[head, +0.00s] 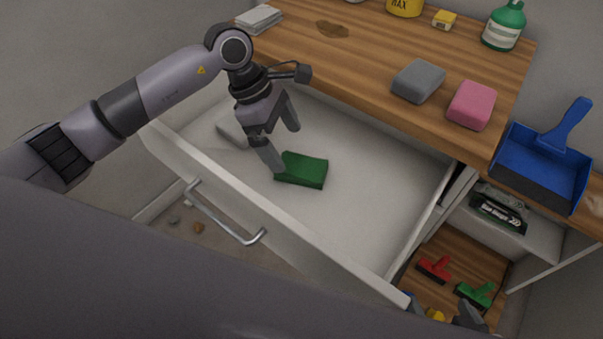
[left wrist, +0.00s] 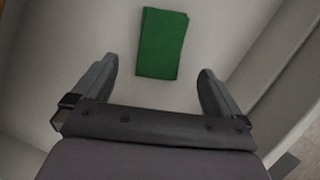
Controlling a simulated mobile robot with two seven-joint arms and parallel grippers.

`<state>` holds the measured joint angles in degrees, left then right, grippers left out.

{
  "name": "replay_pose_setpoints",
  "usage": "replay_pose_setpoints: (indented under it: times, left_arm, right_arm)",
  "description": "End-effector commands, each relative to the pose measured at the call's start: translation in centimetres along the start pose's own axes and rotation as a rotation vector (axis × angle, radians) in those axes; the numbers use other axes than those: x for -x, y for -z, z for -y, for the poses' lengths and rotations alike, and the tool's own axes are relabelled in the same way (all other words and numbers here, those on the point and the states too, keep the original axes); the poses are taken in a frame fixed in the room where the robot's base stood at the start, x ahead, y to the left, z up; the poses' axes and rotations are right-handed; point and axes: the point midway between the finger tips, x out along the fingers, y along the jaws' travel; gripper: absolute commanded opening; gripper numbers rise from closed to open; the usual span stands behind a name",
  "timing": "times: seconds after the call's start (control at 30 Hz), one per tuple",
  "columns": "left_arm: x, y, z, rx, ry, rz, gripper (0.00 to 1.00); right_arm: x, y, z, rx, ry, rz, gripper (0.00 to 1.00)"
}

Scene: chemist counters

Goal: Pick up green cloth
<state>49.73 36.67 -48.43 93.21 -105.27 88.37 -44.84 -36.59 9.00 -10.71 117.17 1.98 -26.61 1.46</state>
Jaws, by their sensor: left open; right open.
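The green cloth (head: 303,171) is a folded, dark green rectangle lying flat in the open white drawer (head: 375,190). My left gripper (head: 281,146) is open above the drawer, its fingers pointing down just left of and above the cloth. In the left wrist view the cloth (left wrist: 162,43) lies ahead of the open fingers (left wrist: 160,82), roughly centred between them, with nothing held. Part of my right gripper (head: 448,318) shows at the bottom right edge of the head view, low beside the drawer and empty.
A whitish cloth (head: 232,128) lies in the drawer's left part. The drawer front has a metal handle (head: 226,222). On the wooden counter are a grey sponge (head: 418,81), a pink sponge (head: 472,106) and a green bottle (head: 504,26). A blue dustpan (head: 543,165) is at right.

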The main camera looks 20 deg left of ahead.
Motion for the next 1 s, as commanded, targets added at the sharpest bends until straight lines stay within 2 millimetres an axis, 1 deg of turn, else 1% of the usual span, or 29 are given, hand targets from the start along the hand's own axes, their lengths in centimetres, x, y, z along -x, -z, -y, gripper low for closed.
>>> replay_pose_setpoints:
  times: [0.17, 0.33, 0.43, 0.57, 0.77, 0.8, 0.87, 0.9, 0.93, 1.0]
  left_arm:
    - [-2.0, -0.2, 0.1, 0.0, 0.005, 0.0, 1.0]
    - [-4.5, -0.8, 0.2, 0.001, 0.006, 0.001, 1.0]
    - [-5.8, -0.7, 0.1, 0.002, 0.003, 0.0, 1.0]
    - [-6.5, -0.7, 0.1, -0.001, 0.001, -0.001, 1.0]
    - [-6.5, -0.7, 0.0, -0.001, 0.001, -0.001, 1.0]
    - [-6.5, -0.6, 0.0, -0.001, 0.001, -0.001, 0.87]
    - [-6.5, -0.6, 0.0, 0.0, 0.001, -0.001, 0.67]
    - [-6.5, -0.6, 0.0, 0.0, 0.001, -0.001, 0.54]
    - [-6.5, -0.6, 0.1, 0.0, 0.001, -0.001, 0.45]
    - [-6.5, -0.6, 0.1, 0.0, 0.001, -0.002, 0.42]
  right_arm:
    - [0.0, 0.3, -0.1, 0.001, -0.001, -0.003, 0.97]
    - [0.1, 0.4, -0.1, 0.001, -0.001, -0.004, 0.97]
    - [0.0, 0.4, -0.1, 0.001, -0.002, -0.005, 0.97]
    - [0.0, 0.4, -0.1, -0.002, -0.003, -0.006, 0.97]
    - [0.0, 0.4, 0.0, -0.006, -0.003, -0.008, 0.97]
    - [0.0, 0.4, 0.0, -0.006, -0.003, -0.008, 0.97]
    - [0.0, 0.4, 0.0, -0.007, -0.004, -0.008, 0.97]
    - [0.0, 0.4, 0.0, -0.007, -0.004, -0.007, 0.97]
    - [0.0, 0.4, 0.0, -0.007, -0.004, -0.007, 0.97]
    - [0.0, 0.4, 0.0, -0.007, -0.004, -0.007, 0.97]
